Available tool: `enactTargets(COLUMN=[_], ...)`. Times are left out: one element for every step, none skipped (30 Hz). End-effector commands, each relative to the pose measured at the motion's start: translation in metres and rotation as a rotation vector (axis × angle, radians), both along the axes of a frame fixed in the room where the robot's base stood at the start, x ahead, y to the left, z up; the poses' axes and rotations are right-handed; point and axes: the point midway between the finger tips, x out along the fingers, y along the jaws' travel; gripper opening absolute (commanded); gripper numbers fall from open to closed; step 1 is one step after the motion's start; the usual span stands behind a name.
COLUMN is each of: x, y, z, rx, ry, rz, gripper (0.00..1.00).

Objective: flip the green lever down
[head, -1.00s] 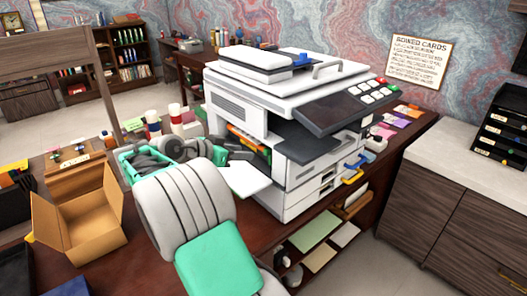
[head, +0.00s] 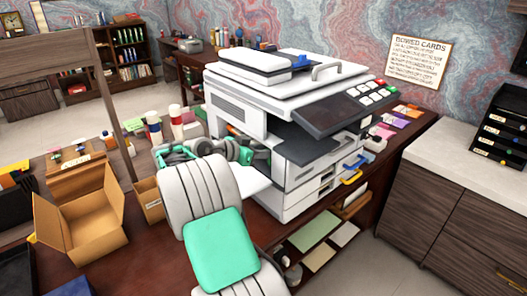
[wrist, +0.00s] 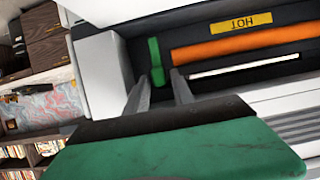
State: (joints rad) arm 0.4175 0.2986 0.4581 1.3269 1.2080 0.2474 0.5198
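The green lever (wrist: 156,62) shows in the wrist view, beside the left end of an orange roller (wrist: 235,43) inside the printer's side opening. My gripper (wrist: 160,80) is just in front of the lever. Its two grey fingers are apart, with the lever's lower end seen between their tips; I cannot tell whether they touch it. In the head view my arm reaches into the left side of the white printer (head: 238,105), and the fingertips and the lever are hidden or too small to tell.
A yellow HOT label (wrist: 240,23), upside down in the wrist view, sits by the roller. A white block (wrist: 101,68) stands left of the lever. An open cardboard box (head: 80,222), a smaller box (head: 150,200) and bottles (head: 175,120) stand on the desk left of the printer.

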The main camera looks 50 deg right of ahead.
Motion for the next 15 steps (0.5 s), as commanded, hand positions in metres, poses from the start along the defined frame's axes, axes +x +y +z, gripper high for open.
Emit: enactTargets(x=[0.0000,0.0000,0.0000,0.0000,0.0000,0.0001,0.0002,0.0001,0.0002,0.0002,0.0002,0.0002,0.0002,0.0002,0.0002], y=[0.0002,0.0002,0.0002,0.0002,0.0002,0.0003,0.0002,0.0003,0.0002,0.0002,0.0002,0.0002,0.0002,0.0002,0.0002], z=[0.0001,0.0001,0.0001,0.0001,0.0001,0.0001,0.0001,0.0001,0.0001,0.0001,0.0001,0.0001,0.0001,0.0001,0.0001], rx=[0.000,0.000,0.000,0.000,0.000,0.000,0.000,0.000,0.000,0.000,0.000,0.000,0.000,0.000,0.000], ry=[0.000,0.000,0.000,0.000,0.000,0.000,0.000,0.000,0.000,0.000,0.000,0.000,0.000,0.000,0.000], rz=[0.000,0.000,0.000,0.000,0.000,0.000,0.000,0.000,0.000,0.000,0.000,0.000,0.000,0.000,0.000], gripper=[0.24,0.22,0.19,0.16,0.14,0.11,0.08,0.06,0.02,0.00,0.00,0.00,0.00,0.00,0.00])
